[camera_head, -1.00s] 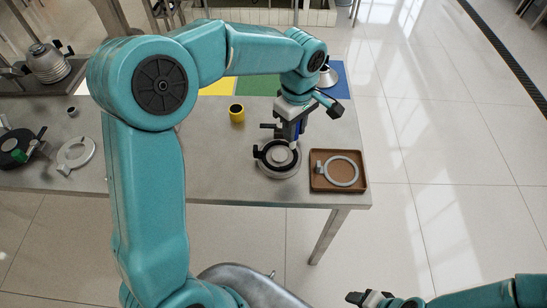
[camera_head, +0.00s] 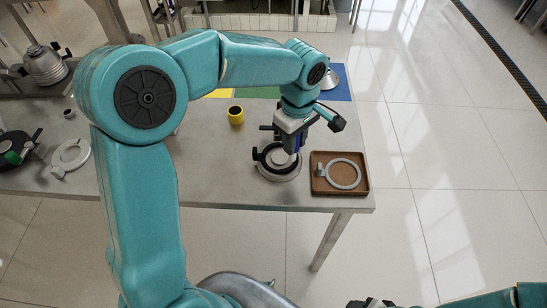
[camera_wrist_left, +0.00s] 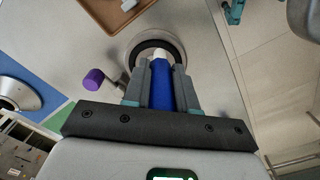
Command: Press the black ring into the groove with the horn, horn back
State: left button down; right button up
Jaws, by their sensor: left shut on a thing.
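The black ring (camera_head: 259,156) lies on a round silver metal base (camera_head: 279,176) near the right end of the table. Its dark arc also shows in the wrist view (camera_wrist_left: 176,48). My left gripper (camera_head: 291,144) is shut on the horn, a tool with a blue handle (camera_wrist_left: 162,85) and a pale tip. My right gripper (camera_head: 370,303) is mostly cut off at the bottom edge.
A brown tray (camera_head: 317,188) with a grey clamp ring (camera_head: 343,174) stands right of the base. A yellow cup (camera_head: 236,116) stands behind, left of the base. A purple cylinder (camera_wrist_left: 93,79) shows beside the base in the wrist view.

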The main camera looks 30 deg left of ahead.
pick_arm(q)
jog(key=shift+f+b, duration=1.2)
jog(key=shift+f, duration=0.5)
jog(key=shift+r, duration=0.15)
notch_tip(320, 180, up, 5)
jog(key=p, duration=0.4)
jog(key=shift+r, duration=0.1)
jog(key=shift+f, duration=0.2)
jog(key=w+a+p, duration=0.2)
jog(key=a, duration=0.6)
jog(key=shift+a, duration=0.35)
